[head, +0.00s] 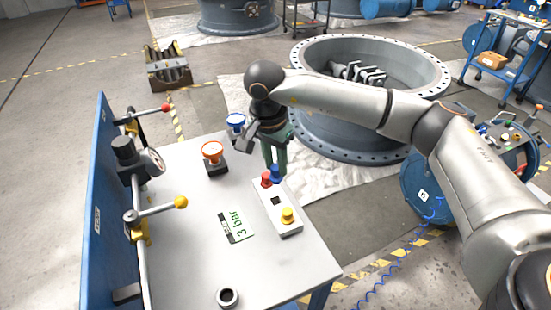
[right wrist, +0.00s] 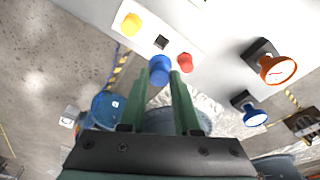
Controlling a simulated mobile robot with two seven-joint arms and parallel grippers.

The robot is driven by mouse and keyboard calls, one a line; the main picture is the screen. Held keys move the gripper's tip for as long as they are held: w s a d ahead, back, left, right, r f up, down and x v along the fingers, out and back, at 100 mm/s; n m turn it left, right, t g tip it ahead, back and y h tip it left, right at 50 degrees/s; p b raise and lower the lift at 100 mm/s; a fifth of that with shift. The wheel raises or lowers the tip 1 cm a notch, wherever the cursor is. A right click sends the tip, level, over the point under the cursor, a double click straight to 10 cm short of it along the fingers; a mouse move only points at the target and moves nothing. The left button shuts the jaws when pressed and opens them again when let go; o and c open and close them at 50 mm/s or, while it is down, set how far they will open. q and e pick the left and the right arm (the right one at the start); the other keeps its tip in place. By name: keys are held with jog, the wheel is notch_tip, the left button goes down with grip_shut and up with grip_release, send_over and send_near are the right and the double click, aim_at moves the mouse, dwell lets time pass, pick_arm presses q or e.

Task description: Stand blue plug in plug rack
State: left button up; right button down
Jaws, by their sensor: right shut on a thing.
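The blue plug (head: 275,173) is between the green fingertips of my right gripper (head: 273,166), which is shut on it. In the right wrist view the blue plug (right wrist: 160,69) shows its round top between the fingertips (right wrist: 158,78). The white plug rack (head: 268,205) lies on the table just below it in the head view. A red plug (head: 266,179) is at the rack's far end and a yellow plug (head: 287,215) at its near end. A dark square opening (head: 275,201) shows between them. The blue plug's lower end is hidden. My left gripper is not in view.
An orange gauge (head: 212,153) and a blue gauge (head: 236,121) stand left of the gripper. A blue panel (head: 100,210) with levers edges the table's left side. A "3 bar" label (head: 235,226) lies left of the rack. A black ring (head: 228,297) is near the front.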

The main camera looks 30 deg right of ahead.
aim_at(275, 177)
jog(key=shift+f+b, duration=1.9)
jog(key=shift+f, duration=1.15)
jog(key=shift+f+b, duration=0.2)
jog(key=shift+b, duration=0.2)
jog(key=shift+f+b, duration=0.85)
jog(key=shift+f, duration=0.05)
dwell(0.7)
jog(key=shift+c, duration=0.3)
grip_release()
dwell(0.3)
jog(key=shift+r, duration=0.1)
jog(key=shift+r+p, duration=2.45)
jog(key=shift+r, duration=1.25)
